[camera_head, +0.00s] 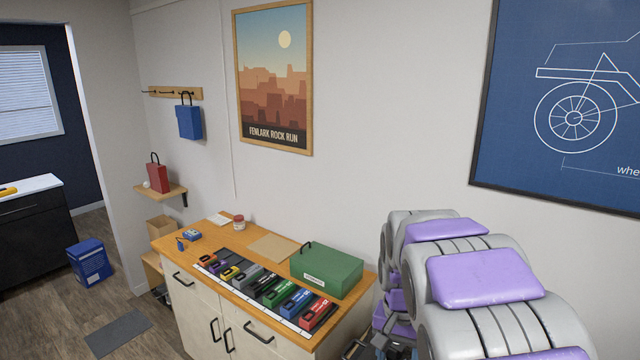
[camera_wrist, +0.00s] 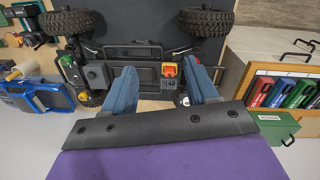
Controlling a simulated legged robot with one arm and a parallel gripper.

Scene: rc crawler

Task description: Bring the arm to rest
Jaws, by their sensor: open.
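My gripper (camera_wrist: 161,76) shows in the wrist view with its two blue fingers spread apart and nothing held between them. Past the fingertips is a dark crawler vehicle (camera_wrist: 117,53) with two knobby black tyres (camera_wrist: 67,22) at the top of the view. A small orange-red part (camera_wrist: 168,70) of it shows between the fingers. I cannot tell how far the fingertips are from it. In the head view my grey and purple arm is folded at the lower right and hides my gripper.
A wooden-topped cabinet (camera_head: 190,243) carries a row of coloured cases and a green box (camera_head: 326,270), close left of my arm. A blue box (camera_head: 88,262) and a grey mat (camera_head: 118,333) lie on the floor. In the wrist view a blue item (camera_wrist: 37,98) is at left.

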